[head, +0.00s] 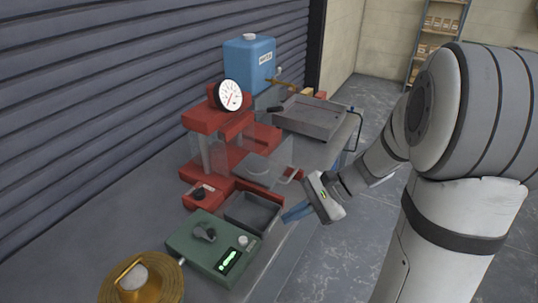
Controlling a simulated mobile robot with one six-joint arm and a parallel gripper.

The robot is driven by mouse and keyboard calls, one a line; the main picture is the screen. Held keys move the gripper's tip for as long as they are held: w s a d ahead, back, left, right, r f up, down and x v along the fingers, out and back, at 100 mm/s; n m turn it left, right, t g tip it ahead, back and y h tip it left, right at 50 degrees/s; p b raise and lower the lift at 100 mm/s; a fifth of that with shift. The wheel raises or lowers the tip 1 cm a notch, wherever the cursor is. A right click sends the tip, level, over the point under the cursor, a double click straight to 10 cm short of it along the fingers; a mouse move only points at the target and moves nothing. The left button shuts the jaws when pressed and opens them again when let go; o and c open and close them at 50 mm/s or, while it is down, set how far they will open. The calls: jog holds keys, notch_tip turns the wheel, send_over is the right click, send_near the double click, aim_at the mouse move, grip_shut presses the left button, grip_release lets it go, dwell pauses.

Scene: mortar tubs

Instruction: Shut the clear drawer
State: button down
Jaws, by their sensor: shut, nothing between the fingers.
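The clear drawer (270,163) is a see-through box in the red machine (213,124). It sticks out from the machine's right side, toward the bench edge, so it stands open. A pale handle shows at its outer end. A pale round thing shows through its wall. My gripper (318,198) is shut and empty, just beyond the drawer's outer end near the bench edge.
A dark open tray (254,211) and a green box with a lit display (213,246) stand in front of the machine. A brass pan (141,281) is nearest. A blue tank (249,65) and grey tray (308,118) stand behind. The shutter wall is left; open floor is right.

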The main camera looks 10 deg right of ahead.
jog(key=w+d+f+m+t+y+b, duration=0.1)
jog(key=w+d+f+m+t+y, duration=0.35)
jog(key=w+m, duration=0.35)
jog(key=m+t+b, duration=0.1)
jog(key=m+t, duration=0.4)
jog(key=t, duration=0.1)
send_near(272, 176)
jog(key=shift+h, duration=0.25)
jog(key=p+x, duration=0.3)
jog(key=x, duration=0.4)
jog(key=shift+r, duration=0.15)
